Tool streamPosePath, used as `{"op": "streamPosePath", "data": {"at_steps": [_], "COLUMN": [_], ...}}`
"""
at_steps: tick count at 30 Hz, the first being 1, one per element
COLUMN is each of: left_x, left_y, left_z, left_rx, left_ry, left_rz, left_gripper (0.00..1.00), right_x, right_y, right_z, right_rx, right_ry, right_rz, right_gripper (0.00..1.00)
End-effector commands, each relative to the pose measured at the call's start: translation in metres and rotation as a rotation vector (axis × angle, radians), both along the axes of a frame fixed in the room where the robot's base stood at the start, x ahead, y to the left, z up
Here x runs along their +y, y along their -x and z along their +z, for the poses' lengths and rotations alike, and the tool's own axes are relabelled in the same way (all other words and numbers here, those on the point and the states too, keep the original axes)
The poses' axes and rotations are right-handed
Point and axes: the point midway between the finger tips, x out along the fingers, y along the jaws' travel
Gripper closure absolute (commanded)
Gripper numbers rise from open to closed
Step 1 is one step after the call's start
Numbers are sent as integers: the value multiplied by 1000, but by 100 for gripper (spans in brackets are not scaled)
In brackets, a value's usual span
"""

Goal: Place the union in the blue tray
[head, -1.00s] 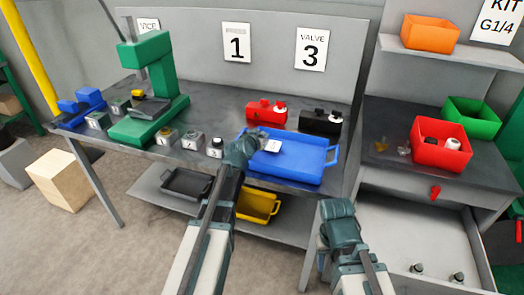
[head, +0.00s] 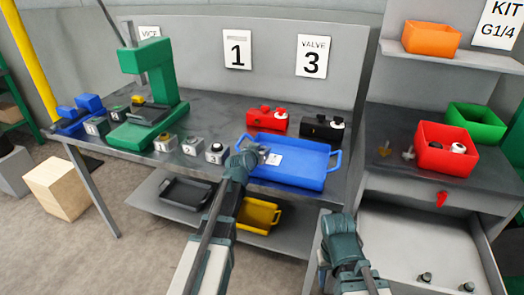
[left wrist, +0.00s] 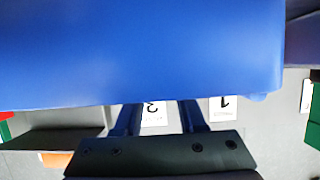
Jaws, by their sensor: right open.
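The blue tray (head: 310,173) lies on the grey bench, with a small white label inside it. My left gripper (head: 259,154) is at the tray's front left edge in the head view. In the left wrist view the tray's blue surface (left wrist: 140,50) is very close and hides the fingertips (left wrist: 160,116); whether they hold anything does not show. My right gripper (head: 340,222) is open, low in front of the bench, away from the tray. I cannot tell which part is the union. A brass fitting (head: 384,151) and a silver fitting (head: 408,154) stand on the right-hand table.
A red bin (head: 446,158) with parts stands beside the fittings. Red (head: 267,121) and black (head: 322,127) blocks stand behind the tray. A green press (head: 150,100) and several small numbered fixtures are to the left. A yellow bin (head: 258,215) sits on the shelf below.

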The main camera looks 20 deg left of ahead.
Motion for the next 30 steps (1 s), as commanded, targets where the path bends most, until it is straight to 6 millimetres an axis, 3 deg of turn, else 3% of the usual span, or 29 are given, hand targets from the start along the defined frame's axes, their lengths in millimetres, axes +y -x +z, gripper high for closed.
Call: {"op": "streamPosePath", "data": {"at_steps": [3, 14, 30], "left_x": [0, 0, 3], "left_y": [0, 1, 97], "left_z": [0, 7, 45], "left_rx": [0, 0, 0], "left_ry": [0, 0, 1], "left_rz": [0, 0, 1], "left_gripper": [41, 41, 41], "right_x": [0, 0, 0], "right_y": [0, 0, 0], "right_z": [0, 7, 45], "right_rx": [0, 0, 0], "right_ry": [0, 0, 0], "right_rz": [0, 0, 0], "right_gripper": [50, 50, 50]}}
